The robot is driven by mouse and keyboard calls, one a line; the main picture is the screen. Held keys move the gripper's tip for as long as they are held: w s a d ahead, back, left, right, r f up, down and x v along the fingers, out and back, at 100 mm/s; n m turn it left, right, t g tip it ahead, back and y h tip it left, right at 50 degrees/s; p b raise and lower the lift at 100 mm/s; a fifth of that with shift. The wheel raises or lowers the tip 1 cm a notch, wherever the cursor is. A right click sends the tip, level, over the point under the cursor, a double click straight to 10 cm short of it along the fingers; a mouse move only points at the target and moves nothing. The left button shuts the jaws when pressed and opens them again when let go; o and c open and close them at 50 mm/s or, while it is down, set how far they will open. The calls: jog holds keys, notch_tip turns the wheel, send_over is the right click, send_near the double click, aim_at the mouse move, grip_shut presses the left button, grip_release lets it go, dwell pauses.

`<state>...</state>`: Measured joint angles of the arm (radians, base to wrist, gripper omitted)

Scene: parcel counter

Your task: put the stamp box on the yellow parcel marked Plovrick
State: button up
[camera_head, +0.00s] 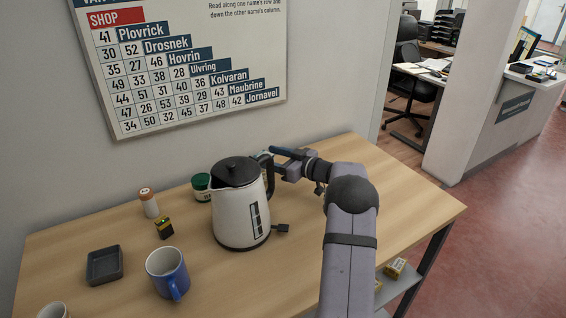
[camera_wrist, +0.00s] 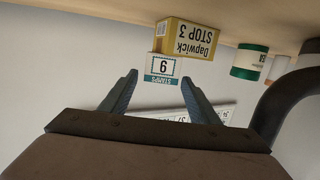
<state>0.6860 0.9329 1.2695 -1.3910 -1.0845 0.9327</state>
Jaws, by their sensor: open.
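My gripper (camera_wrist: 160,79) is open, its fingers pointing at the stamp box (camera_wrist: 162,68) with nothing held. The wrist view is upside down. In it the stamp box, a small white box with a teal border, reads "STAMPS" and "9" and rests on top of a yellow parcel (camera_wrist: 186,40) that reads "Dapwick STOP 3". In the head view my gripper (camera_head: 281,164) is behind the kettle's handle, and the kettle hides most of the spot before it. No parcel reading Plovrick is legible. Two small yellow boxes (camera_head: 395,268) lie on the lower shelf, their labels too small to read.
The white kettle (camera_head: 238,218) stands close beside my gripper. A green jar (camera_head: 202,189), an orange-capped bottle (camera_head: 149,205), a small black-and-yellow item (camera_head: 164,229), a grey tray (camera_head: 104,267) and a blue mug (camera_head: 166,274) stand left. A wall chart (camera_head: 190,70) lists Plovrick. The table's right is clear.

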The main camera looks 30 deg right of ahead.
jog(key=v, duration=0.6)
jog(key=shift+b, duration=0.35)
